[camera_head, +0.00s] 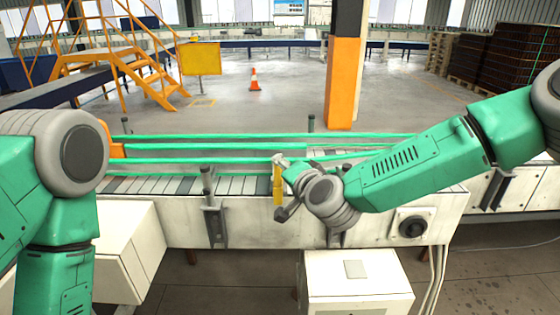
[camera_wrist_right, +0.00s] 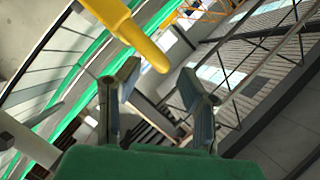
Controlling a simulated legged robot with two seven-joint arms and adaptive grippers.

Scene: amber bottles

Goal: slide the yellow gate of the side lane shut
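The yellow gate (camera_head: 277,182) is an upright yellow piece at the front edge of the slatted conveyor lane (camera_head: 235,185). In the right wrist view, the gate (camera_wrist_right: 125,25) is a yellow bar with a rounded end, reaching from the top down to the gap between my fingertips. My right gripper (camera_head: 281,187) is at the gate, with its fingers spread to either side of it. In the wrist view, the right gripper (camera_wrist_right: 160,80) is open; whether a finger touches the bar cannot be told. My left arm enters at left, its gripper outside the picture.
Green guide rails (camera_head: 215,147) run along the lane. Metal brackets (camera_head: 212,205) stand along its front side. A white box (camera_head: 355,280) stands below in front, beside a black knob (camera_head: 411,225). An orange post (camera_head: 342,85) rises behind the lane.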

